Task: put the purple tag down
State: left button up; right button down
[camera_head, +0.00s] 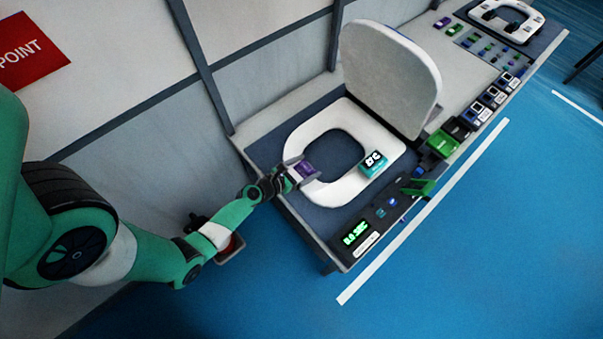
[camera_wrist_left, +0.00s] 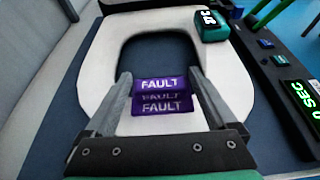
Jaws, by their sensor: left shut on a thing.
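The purple tag (camera_wrist_left: 162,96), marked FAULT, is between the fingers of my left gripper (camera_wrist_left: 162,88) in the left wrist view. The gripper is shut on it. In the head view my left gripper (camera_head: 299,173) and the purple tag (camera_head: 305,169) are at the near left part of the white toilet seat ring (camera_head: 319,195). I cannot tell whether the tag touches the seat. My right gripper is not in view.
A teal device (camera_head: 373,164) with a display sits on the seat ring's right side. The raised white lid (camera_head: 390,75) stands behind. A control panel with a green display (camera_head: 355,233) runs along the bench's front edge. Several small bins (camera_head: 458,129) stand further right.

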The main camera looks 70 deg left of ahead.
aim_at(302, 173)
pick_arm(q)
jog(key=shift+s+a+f, duration=0.25)
jog(key=shift+s+f, duration=0.2)
jog(key=shift+f, duration=0.15)
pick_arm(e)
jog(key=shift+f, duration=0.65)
